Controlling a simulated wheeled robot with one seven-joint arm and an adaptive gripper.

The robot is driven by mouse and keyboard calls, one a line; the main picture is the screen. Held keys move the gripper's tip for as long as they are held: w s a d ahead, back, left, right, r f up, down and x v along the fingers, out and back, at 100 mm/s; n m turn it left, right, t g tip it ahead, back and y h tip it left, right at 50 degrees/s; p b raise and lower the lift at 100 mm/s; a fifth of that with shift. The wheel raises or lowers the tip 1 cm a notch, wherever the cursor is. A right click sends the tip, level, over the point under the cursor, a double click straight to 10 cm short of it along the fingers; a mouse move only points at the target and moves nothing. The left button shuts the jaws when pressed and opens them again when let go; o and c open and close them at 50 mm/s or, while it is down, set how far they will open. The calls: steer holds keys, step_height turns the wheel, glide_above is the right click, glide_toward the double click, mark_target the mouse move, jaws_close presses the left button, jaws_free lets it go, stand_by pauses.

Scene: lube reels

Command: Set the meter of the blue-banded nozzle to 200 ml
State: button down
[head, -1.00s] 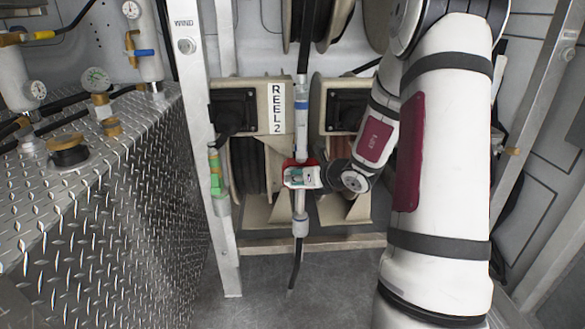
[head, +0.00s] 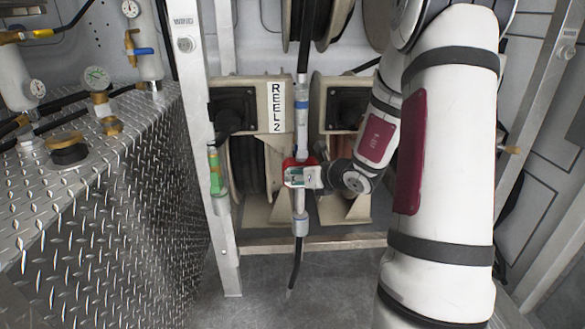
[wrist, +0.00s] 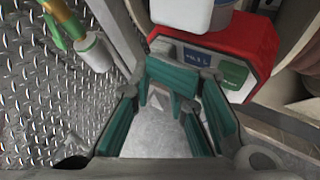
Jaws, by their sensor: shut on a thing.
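The blue-banded nozzle (head: 301,117) hangs upright in front of reel 2, with a blue band near its top. Its red meter (head: 289,163) sits partway down it. In the wrist view the meter (wrist: 262,45) shows a red housing, a small dark-blue display and a green panel; the reading is too small to make out. My gripper (head: 300,178) is at the meter's front. In the wrist view its green-padded fingers (wrist: 172,85) come together at the meter's lower edge. The exact contact is hidden behind the fingertips.
A green-banded nozzle (head: 215,172) hangs on the pale post (head: 198,120) to the left. A diamond-plate bench (head: 110,210) with gauges and caps fills the left side. Reel 2 (head: 248,165) stands behind the nozzle. The floor (head: 330,285) below is clear.

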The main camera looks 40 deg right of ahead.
steer(key=shift+s+a, duration=0.5)
steer(key=shift+w+d, duration=0.1)
steer(key=shift+w, duration=0.05)
stand_by(0.6)
steer(key=shift+w+d+f, duration=0.1)
steer(key=shift+w+d, duration=0.05)
steer(key=shift+w+d, duration=0.2)
steer(key=shift+w, duration=0.05)
stand_by(0.8)
steer(key=shift+a, duration=0.1)
steer(key=shift+s+a+b, duration=0.3)
steer(key=shift+s+a, duration=0.05)
steer(key=shift+s, duration=0.2)
steer(key=shift+s+a+b, duration=0.3)
steer(key=shift+s+a, duration=0.05)
steer(key=shift+s, duration=0.2)
steer(key=shift+s+d+p, duration=0.45)
steer(key=shift+s+d, duration=0.4)
steer(key=shift+d, duration=0.35)
steer(key=shift+s+d+p, duration=0.4)
steer(key=shift+s+d, duration=0.45)
steer(key=shift+d, duration=0.3)
